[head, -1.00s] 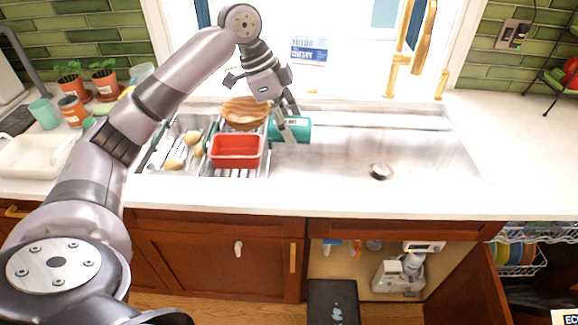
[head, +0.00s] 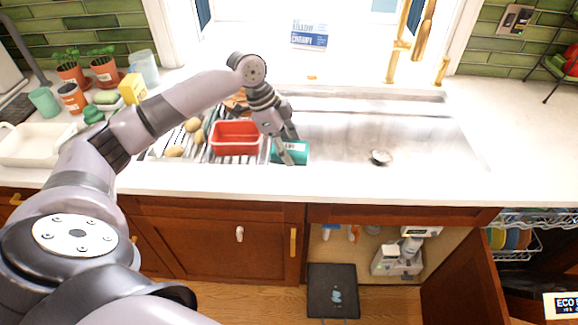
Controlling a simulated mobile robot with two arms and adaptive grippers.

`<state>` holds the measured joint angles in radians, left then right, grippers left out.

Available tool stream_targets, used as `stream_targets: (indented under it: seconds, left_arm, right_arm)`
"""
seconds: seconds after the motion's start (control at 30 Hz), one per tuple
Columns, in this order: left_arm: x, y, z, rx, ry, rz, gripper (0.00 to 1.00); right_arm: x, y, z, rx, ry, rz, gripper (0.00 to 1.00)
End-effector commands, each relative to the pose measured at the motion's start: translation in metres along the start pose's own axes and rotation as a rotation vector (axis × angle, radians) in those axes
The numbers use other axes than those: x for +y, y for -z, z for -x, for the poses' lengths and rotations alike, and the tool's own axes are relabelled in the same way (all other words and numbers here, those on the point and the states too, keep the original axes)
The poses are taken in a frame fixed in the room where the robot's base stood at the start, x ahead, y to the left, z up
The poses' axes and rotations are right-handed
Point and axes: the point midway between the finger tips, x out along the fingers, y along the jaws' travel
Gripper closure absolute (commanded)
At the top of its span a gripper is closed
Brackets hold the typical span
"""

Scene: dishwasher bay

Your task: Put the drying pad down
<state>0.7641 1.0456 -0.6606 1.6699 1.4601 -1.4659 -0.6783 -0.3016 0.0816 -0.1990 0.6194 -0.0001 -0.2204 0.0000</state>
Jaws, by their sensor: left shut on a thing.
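A teal piece (head: 300,152) with a pale label, which I take to be the drying pad, is in my left gripper (head: 288,147). It is over the front part of the sink, just right of the red tub. The fingers are shut on it and cover part of it. I cannot tell whether it touches the sink or the rack below. My right gripper is out of view.
A red tub (head: 236,137) and several potatoes (head: 193,125) sit in the rack area at the sink's left. The sink basin (head: 410,140) is otherwise clear. The front counter strip (head: 380,185) is bare. A dark mat (head: 333,291) lies on the floor.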

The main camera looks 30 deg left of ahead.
Motion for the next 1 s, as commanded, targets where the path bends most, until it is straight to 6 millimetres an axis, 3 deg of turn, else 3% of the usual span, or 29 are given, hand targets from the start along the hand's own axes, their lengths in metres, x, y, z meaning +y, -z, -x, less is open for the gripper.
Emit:
stream_targets:
  seconds: [0.1,0.37,0.53,1.0]
  left_arm:
    - [0.0,-0.009,-0.021,-0.001,-0.001,0.001,0.71]
    - [0.0,-0.018,-0.045,-0.001,-0.002,0.0,0.71]
    - [0.0,-0.026,-0.063,0.0,-0.001,0.002,0.71]
    - [0.0,-0.03,-0.074,0.0,0.001,0.0,0.71]
  right_arm:
    - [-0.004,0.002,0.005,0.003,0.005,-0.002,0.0]
    - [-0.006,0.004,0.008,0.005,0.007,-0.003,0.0]
    - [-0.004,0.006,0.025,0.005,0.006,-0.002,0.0]
    - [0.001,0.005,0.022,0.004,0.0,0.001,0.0]
